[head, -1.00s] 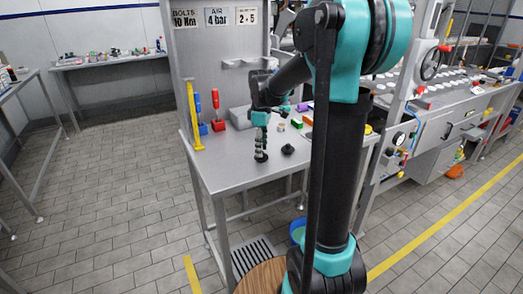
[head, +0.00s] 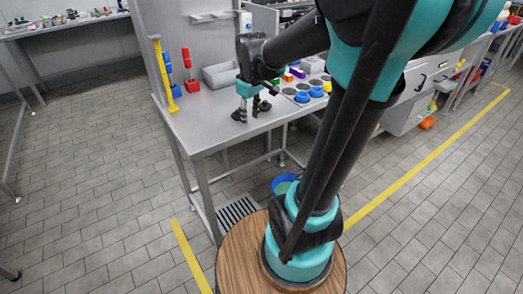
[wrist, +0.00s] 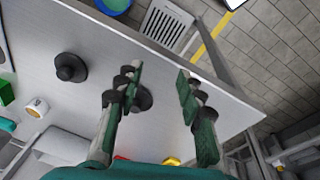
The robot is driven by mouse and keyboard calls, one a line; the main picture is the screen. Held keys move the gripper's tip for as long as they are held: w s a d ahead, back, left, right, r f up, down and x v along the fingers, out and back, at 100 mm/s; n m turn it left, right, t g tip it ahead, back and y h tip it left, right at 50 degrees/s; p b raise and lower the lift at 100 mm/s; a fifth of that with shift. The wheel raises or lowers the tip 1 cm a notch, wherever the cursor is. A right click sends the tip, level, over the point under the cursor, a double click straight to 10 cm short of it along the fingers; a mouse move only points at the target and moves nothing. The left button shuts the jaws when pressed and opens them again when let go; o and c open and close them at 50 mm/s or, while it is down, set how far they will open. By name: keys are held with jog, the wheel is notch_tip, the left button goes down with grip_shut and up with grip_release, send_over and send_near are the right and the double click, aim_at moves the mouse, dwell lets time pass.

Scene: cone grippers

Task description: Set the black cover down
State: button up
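My gripper (head: 250,103) is over the grey table (head: 215,133) with its two fingers spread apart. In the wrist view the open gripper (wrist: 160,92) shows nothing clamped between its fingers. One black cover (wrist: 145,99) is on the table below, close to the left finger and partly hidden by it. A second black piece (wrist: 70,67), round with a raised knob, stands on the table further left. In the head view a dark shape (head: 239,115) at the table top is under the left finger; the fingers blend with the black pieces there.
Yellow (head: 165,75), blue (head: 170,70) and red (head: 189,72) upright items stand at the table's left back. A grey bin (head: 219,75) and small coloured parts are behind. A white ring (wrist: 37,107) lies near. A blue bucket (head: 284,184) is on the floor.

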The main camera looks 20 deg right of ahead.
jog(key=s+d+f+m+t, duration=0.1)
jog(key=s+f+m, duration=0.5)
jog(key=s+f, duration=0.6)
jog(key=shift+s+d+m+t, duration=0.4)
jog(key=shift+s+t, duration=0.2)
jog(key=shift+s, duration=0.1)
